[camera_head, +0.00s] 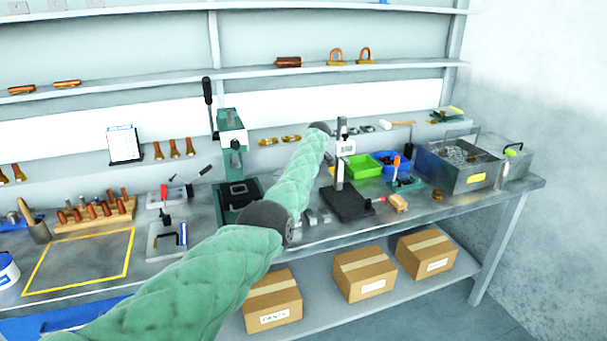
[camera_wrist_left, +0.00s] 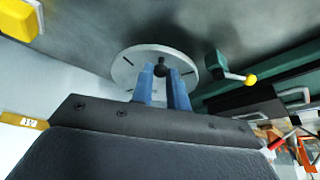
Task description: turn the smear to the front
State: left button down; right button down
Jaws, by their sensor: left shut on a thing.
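In the left wrist view a pale grey round disc (camera_wrist_left: 124,68) with dark slots shows beyond the fingers. A small black knob (camera_wrist_left: 161,64) stands in front of its middle. The blue fingers of my left gripper (camera_wrist_left: 162,80) are shut on this knob, one on each side. In the head view my green-sleeved left arm reaches over the bench to the back; the gripper itself cannot be made out there. I see no smear on the visible part of the disc; the fingers hide some of it. My right gripper is in neither view.
In the wrist view a dark green block with a yellow-tipped lever (camera_wrist_left: 236,77) is close right of the disc. A yellow part (camera_wrist_left: 19,18) is at upper left. In the head view a green press (camera_head: 231,135) and a black-based gauge stand (camera_head: 349,203) flank my arm.

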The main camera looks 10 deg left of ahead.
pick_arm(q)
jog(key=c, duration=1.4)
grip_release()
